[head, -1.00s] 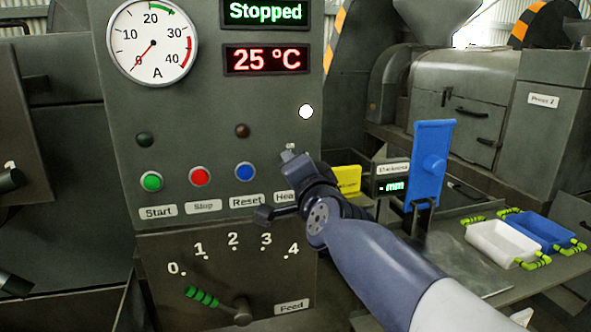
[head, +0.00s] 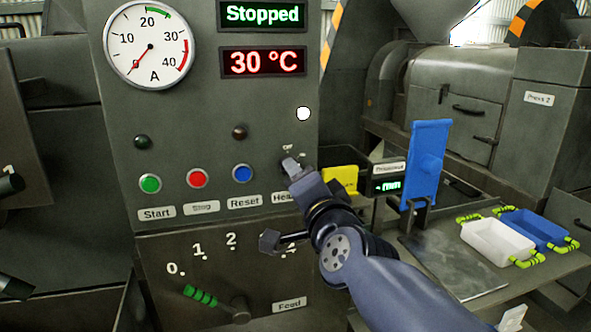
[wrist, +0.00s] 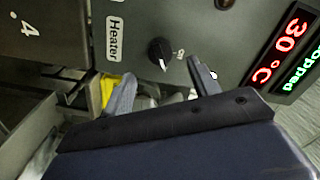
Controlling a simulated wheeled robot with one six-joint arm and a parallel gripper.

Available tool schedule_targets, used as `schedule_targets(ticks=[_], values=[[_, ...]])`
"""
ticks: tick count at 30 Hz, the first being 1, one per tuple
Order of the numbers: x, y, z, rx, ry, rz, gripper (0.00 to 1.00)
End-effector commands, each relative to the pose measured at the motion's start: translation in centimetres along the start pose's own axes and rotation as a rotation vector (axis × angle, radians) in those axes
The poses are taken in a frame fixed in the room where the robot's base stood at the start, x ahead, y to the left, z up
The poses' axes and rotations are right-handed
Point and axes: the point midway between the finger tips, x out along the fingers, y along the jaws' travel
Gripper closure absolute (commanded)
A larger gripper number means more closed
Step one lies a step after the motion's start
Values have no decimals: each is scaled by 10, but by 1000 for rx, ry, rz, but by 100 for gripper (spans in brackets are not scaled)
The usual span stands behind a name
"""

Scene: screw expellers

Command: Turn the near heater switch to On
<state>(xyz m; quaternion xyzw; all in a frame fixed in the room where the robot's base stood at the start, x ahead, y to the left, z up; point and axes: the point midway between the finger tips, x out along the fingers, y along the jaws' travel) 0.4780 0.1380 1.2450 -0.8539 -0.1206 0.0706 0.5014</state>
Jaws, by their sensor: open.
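The heater switch (wrist: 160,52) is a round black knob on the grey panel, seen in the wrist view beside its "Heater" label (wrist: 115,38). Its white pointer line points down in that view, towards the panel's right side. A small position mark lies to the knob's right in the wrist view; I cannot read it surely. My gripper (wrist: 162,84) is open and empty. Its two fingers are spread, apart from the knob, with the knob beyond the gap between them. In the head view my gripper (head: 291,164) hides the knob and part of its label.
The display (head: 262,62) reads 30 °C; the one above (head: 262,14) reads "Stopped". A white round light (head: 303,114) is above my gripper. Start, Stop and Reset buttons (head: 242,173) are to the left. A feed lever (head: 202,296) is below. A blue plate (head: 427,165) stands right.

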Motion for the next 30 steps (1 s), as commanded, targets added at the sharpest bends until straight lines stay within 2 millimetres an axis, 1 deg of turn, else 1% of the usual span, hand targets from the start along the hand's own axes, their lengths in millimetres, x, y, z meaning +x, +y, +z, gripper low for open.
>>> schedule_targets(ticks=[1,6,12,24,28,30], values=[[-10,-4,-2,2,0,-2,43],[-33,-3,-2,2,1,-1,43],[-46,-1,-1,1,0,0,43],[-47,0,0,1,0,0,43],[-42,1,0,0,1,0,43],[-36,2,1,0,0,1,43]])
